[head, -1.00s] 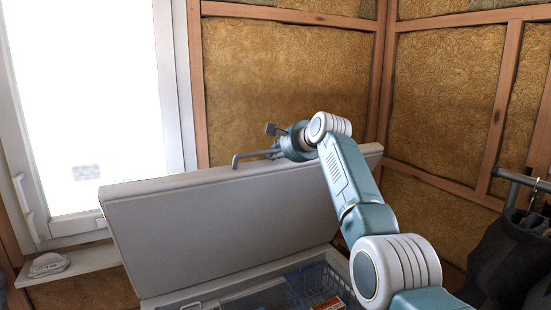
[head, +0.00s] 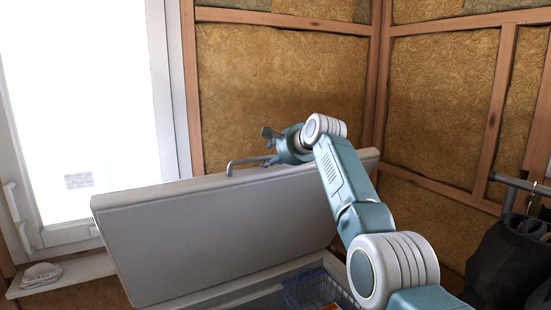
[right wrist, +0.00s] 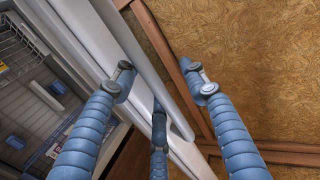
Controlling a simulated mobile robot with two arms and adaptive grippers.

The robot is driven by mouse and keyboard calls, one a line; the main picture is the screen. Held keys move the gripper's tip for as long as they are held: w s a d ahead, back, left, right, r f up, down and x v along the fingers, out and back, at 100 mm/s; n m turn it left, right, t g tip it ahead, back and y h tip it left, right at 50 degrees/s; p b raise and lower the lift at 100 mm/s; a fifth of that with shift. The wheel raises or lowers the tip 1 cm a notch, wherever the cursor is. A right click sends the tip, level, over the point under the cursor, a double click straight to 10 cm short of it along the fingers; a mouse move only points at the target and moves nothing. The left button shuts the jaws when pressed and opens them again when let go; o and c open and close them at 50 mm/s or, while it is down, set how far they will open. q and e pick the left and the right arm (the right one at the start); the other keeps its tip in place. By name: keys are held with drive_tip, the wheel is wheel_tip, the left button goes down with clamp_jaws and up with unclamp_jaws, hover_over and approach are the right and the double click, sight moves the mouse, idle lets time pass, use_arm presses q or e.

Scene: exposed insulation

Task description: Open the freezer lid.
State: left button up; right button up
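The freezer lid (head: 215,240) is raised and stands steeply tilted in the head view, its pale inner face toward me. A grey bar handle (head: 245,161) shows at its top edge and as a long bar in the right wrist view (right wrist: 153,75). My right gripper (head: 268,146) is at the lid's top edge beside the handle. In the right wrist view its blue fingers (right wrist: 165,84) are spread apart on either side of the handle and lid edge, not closed on them. The freezer body (head: 255,294) is partly visible below, open. My left gripper is out of view.
A blue wire basket (head: 310,288) sits inside the freezer. A bright window (head: 80,110) and sill (head: 75,272) are at left. Insulated walls (head: 280,90) stand behind the lid. Dark clothing (head: 510,265) hangs from a rail at right.

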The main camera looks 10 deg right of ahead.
drive_tip(key=shift+a+r, duration=0.2)
drive_tip(key=shift+r, duration=0.5)
drive_tip(key=shift+s+r, duration=0.15)
drive_tip(key=shift+s, duration=0.4)
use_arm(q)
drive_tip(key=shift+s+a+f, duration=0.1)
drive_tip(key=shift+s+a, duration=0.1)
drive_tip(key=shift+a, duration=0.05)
use_arm(e)
drive_tip(key=d+f+v, duration=0.1)
drive_tip(key=v, duration=0.9)
drive_tip(key=shift+s, duration=0.15)
drive_tip(key=shift+s+r, duration=0.1)
